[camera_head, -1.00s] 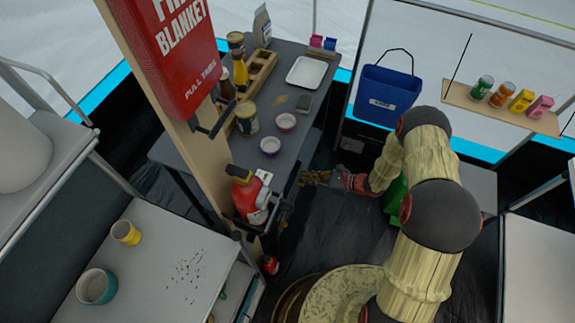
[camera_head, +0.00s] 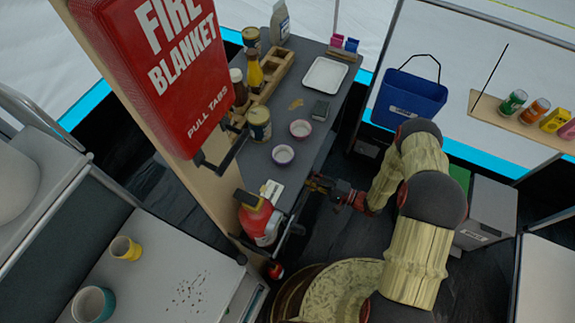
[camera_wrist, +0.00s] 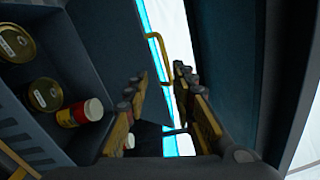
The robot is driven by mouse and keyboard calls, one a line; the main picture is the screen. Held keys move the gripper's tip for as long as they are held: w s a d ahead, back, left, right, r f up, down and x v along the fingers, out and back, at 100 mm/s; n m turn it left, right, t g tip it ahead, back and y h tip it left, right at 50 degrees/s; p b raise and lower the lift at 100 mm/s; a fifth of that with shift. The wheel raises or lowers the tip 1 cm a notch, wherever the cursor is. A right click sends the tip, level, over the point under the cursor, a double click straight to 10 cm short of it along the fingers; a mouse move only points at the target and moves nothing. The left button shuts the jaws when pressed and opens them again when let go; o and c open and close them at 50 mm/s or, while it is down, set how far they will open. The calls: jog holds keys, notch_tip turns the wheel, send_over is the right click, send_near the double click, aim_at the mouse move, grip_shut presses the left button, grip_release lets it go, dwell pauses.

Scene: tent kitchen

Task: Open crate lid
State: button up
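A grey box (camera_head: 490,208) with a small label stands on the floor at the right in the head view, partly behind my arm. It may be the crate; I cannot make out its lid for certain. My gripper (camera_head: 318,183) is by the right edge of the dark table in the head view, away from the grey box. In the wrist view my gripper (camera_wrist: 160,84) has its two fingers apart with nothing between them. A yellow bent bar (camera_wrist: 158,55) shows beyond the fingertips.
The dark table (camera_head: 310,80) holds jars, bowls and a white tray (camera_head: 325,74). A fire extinguisher (camera_head: 260,218) is left of my gripper. A blue bucket (camera_head: 410,98) is behind my arm. Cans (camera_wrist: 45,95) sit in a dark compartment at the wrist view's left.

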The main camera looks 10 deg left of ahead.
jog(key=w+a+r+n+b, duration=0.1)
jog(key=w+a+n+b, duration=0.1)
jog(key=a, duration=0.5)
jog(key=shift+w+a, duration=0.15)
jog(key=shift+w, duration=0.15)
jog(key=c, duration=0.3)
grip_shut()
dwell(0.7)
